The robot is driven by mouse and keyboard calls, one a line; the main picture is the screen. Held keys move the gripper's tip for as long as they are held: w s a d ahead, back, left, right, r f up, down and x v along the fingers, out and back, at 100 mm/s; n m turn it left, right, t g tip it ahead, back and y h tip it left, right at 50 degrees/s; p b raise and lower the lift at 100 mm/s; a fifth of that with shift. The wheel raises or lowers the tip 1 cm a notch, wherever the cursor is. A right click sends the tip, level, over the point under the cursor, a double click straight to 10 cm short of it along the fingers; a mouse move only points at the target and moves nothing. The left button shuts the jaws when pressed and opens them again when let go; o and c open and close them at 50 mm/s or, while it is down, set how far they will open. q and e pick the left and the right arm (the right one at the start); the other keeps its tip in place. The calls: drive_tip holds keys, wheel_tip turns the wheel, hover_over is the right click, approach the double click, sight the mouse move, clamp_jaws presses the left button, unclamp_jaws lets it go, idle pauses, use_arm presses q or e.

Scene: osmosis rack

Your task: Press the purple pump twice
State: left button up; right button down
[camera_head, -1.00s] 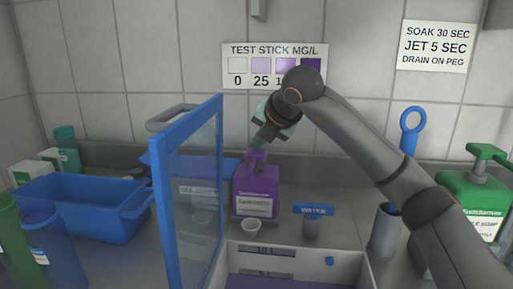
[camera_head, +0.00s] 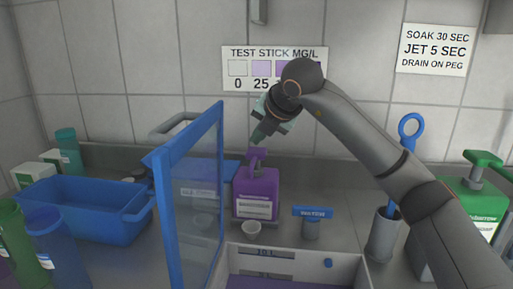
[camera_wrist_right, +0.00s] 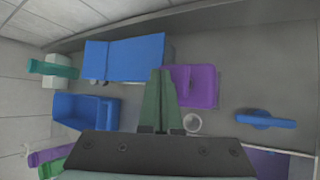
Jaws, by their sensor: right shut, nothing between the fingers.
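The purple pump bottle (camera_head: 256,190) stands upright on the counter against the back wall, with its purple pump head (camera_head: 257,154) on top. My right gripper (camera_head: 257,138) is shut and empty, pointing down just above the pump head. A small gap seems to show between them, but I cannot be sure they are apart. In the right wrist view the green shut fingers (camera_wrist_right: 160,76) lie beside the purple bottle (camera_wrist_right: 203,87) and cover part of the pump. My left gripper is not in view.
A blue-framed clear panel (camera_head: 164,225) stands upright to the left, near my gripper. A blue tub (camera_head: 85,215) is farther left. A green pump bottle (camera_head: 470,207) and grey holder (camera_head: 383,235) stand right.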

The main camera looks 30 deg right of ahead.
sight(258, 152)
wheel_tip(258, 152, up, 5)
drive_tip(key=p, duration=0.4)
drive_tip(key=shift+r, duration=0.15)
idle(0.9)
